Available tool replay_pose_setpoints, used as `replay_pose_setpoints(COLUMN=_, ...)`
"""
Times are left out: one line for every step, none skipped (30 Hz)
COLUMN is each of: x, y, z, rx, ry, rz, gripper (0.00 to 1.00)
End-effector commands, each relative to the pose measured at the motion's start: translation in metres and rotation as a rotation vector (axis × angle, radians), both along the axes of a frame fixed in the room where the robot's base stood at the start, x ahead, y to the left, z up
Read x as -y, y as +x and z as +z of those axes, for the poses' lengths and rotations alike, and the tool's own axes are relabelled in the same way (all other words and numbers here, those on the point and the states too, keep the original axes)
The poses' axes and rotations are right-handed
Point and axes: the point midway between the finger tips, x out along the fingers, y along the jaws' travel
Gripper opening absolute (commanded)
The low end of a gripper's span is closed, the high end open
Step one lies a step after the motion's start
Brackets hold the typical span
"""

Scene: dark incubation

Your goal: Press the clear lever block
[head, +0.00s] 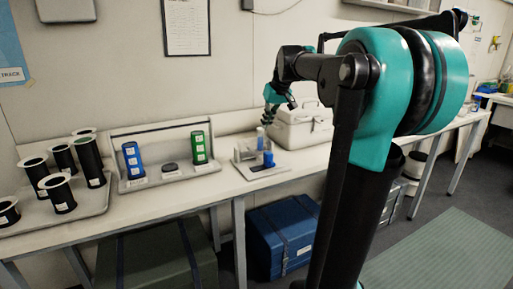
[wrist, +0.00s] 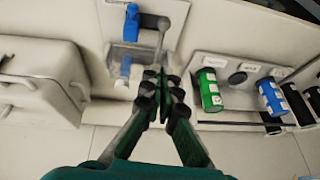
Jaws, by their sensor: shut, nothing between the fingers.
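The lever block is a pale, clear-looking fixture on a small grey tray (head: 270,172), left of the white case in the head view. In the wrist view it shows as a clear block (wrist: 124,57) with a grey round-ended lever (wrist: 162,25) beside it. A blue cylinder (head: 268,159) stands at the tray's front; it also shows in the wrist view (wrist: 131,22). A pale blue-tinted upright piece (wrist: 125,69) is at the back. My gripper (wrist: 160,77) is shut and empty, over the tray's back edge near the lever's lower end. Contact cannot be told.
A white case (head: 302,130) stands close to the right of the fixture in the head view. To the left is a rack (head: 170,178) with blue and green cylinders and a dark puck. Several black spools (head: 62,195) stand farther left. The bench front is clear.

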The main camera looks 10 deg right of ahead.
Motion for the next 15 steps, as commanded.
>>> replay_pose_setpoints(x=-0.0012, y=0.0028, z=0.0064, rx=-0.021, ry=-0.019, rz=0.002, gripper=0.00)
replay_pose_setpoints(x=-0.0010, y=0.0035, z=0.0090, rx=-0.033, ry=-0.030, rz=0.000, gripper=0.00)
replay_pose_setpoints(x=-0.0011, y=0.0037, z=0.0120, rx=-0.044, ry=-0.041, rz=0.000, gripper=0.00)
replay_pose_setpoints(x=-0.0006, y=0.0040, z=0.0135, rx=-0.051, ry=-0.048, rz=-0.001, gripper=0.00)
replay_pose_setpoints(x=-0.0004, y=0.0043, z=0.0146, rx=-0.055, ry=-0.053, rz=-0.002, gripper=0.00)
replay_pose_setpoints(x=-0.0001, y=0.0045, z=0.0155, rx=-0.059, ry=-0.057, rz=-0.003, gripper=0.00)
replay_pose_setpoints(x=0.0000, y=0.0045, z=0.0159, rx=-0.061, ry=-0.058, rz=-0.005, gripper=0.00)
replay_pose_setpoints(x=0.0001, y=0.0045, z=0.0160, rx=-0.061, ry=-0.058, rz=-0.005, gripper=0.00)
replay_pose_setpoints(x=0.0003, y=0.0044, z=0.0159, rx=-0.061, ry=-0.058, rz=-0.005, gripper=0.00)
replay_pose_setpoints(x=0.0003, y=0.0043, z=0.0158, rx=-0.061, ry=-0.058, rz=-0.005, gripper=0.00)
replay_pose_setpoints(x=0.0003, y=0.0043, z=0.0158, rx=-0.061, ry=-0.058, rz=-0.005, gripper=0.00)
replay_pose_setpoints(x=0.0003, y=0.0042, z=0.0157, rx=-0.061, ry=-0.058, rz=-0.005, gripper=0.00)
replay_pose_setpoints(x=0.0003, y=0.0043, z=0.0156, rx=-0.061, ry=-0.058, rz=-0.005, gripper=0.00)
replay_pose_setpoints(x=0.0003, y=0.0043, z=0.0156, rx=-0.061, ry=-0.058, rz=-0.005, gripper=0.00)
replay_pose_setpoints(x=0.0002, y=0.0044, z=0.0153, rx=-0.061, ry=-0.058, rz=-0.005, gripper=0.00)
